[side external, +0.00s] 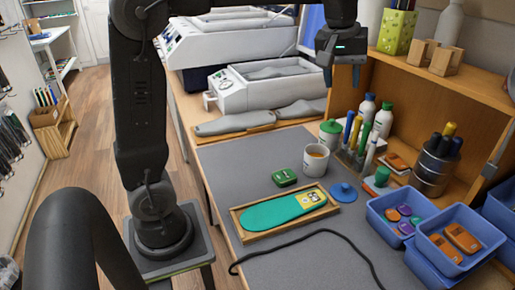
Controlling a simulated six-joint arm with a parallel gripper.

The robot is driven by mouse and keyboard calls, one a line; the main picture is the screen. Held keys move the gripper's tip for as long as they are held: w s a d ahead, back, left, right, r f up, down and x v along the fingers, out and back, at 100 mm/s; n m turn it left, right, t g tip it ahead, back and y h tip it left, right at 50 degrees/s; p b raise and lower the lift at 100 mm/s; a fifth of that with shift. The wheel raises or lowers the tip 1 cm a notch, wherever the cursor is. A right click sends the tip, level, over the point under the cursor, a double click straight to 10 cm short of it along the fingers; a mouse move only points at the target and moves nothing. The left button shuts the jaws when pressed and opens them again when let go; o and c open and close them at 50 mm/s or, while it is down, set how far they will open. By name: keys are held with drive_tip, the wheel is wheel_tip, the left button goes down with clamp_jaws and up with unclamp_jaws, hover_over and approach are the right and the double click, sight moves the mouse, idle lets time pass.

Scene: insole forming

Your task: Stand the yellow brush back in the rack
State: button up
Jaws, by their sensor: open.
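A clear rack (352,164) stands on the grey mat near the shelf, right of the white cup. Several upright handles stand in it: blue, yellow, green and a pale one with blue. The yellow handle (355,132), which looks like the yellow brush, is upright among them; its lower end is hard to make out. My gripper (342,80) is high above the back of the bench, up and slightly left of the rack in the picture. It is open, with nothing seen between its fingers, and apart from the handles.
A white cup (315,163) and green-lidded jar (330,133) stand left of the rack; bottles (383,120) stand behind. A metal pot (432,172) holds black and yellow handles. A wooden tray (243,231) holds a green insole. Blue bins (390,232) stand front right.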

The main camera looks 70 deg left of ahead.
drive_tip(key=s+d+f+m+t, duration=0.1)
drive_tip(key=s+f+m, duration=0.3)
drive_tip(key=s, duration=0.6)
drive_tip(key=s+d+f+m+t, duration=0.2)
drive_tip(key=s+f+m, duration=0.3)
drive_tip(key=s, duration=0.6)
drive_tip(key=shift+d+f+m, duration=0.3)
drive_tip(key=shift+d+f, duration=0.25)
drive_tip(key=shift+d, duration=0.1)
